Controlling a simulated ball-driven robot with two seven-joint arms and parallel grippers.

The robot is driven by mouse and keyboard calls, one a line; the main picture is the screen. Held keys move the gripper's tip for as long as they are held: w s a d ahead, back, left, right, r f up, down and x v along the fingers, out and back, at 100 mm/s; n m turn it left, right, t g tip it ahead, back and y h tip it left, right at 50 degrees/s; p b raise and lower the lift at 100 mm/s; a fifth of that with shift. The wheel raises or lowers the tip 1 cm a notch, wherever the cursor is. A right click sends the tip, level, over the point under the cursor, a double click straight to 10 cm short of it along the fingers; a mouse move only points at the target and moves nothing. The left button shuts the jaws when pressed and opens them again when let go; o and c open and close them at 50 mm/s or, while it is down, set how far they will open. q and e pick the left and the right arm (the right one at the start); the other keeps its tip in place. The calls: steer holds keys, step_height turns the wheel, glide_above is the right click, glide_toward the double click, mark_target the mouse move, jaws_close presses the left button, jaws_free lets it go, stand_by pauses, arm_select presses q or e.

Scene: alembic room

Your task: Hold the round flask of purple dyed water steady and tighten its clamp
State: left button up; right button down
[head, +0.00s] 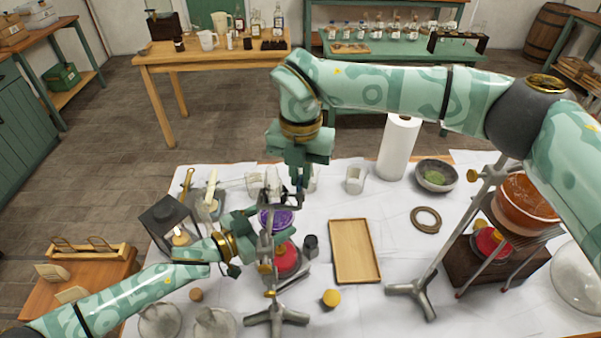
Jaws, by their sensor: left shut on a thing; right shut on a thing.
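The round flask of purple dyed water (283,219) stands upright on the near stand (270,255), above a red burner-like object (287,258). My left gripper (256,225) comes in from the left and is shut on the flask's side. The clamp (285,197) is on the stand just above the purple water. My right gripper (297,182) points down from above and is shut on the clamp at its right part. The exact contact is small and partly hidden by the fingers.
A wooden tray (354,251) lies to the right, with a yellow-capped item (331,298) in front. A paper roll (398,148), stone bowl (436,175) and second stand (425,287) with a copper pot (522,208) are farther right.

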mark_target(301, 179)
steer(key=shift+w, duration=0.1)
stand_by(0.3)
steer(key=shift+r, duration=0.1)
steer(key=c, duration=1.5)
jaws_free()
arm_select(q)
steer(key=o, duration=0.5)
arm_select(e)
step_height(301, 179, up, 12)
steer(key=shift+f, duration=0.1)
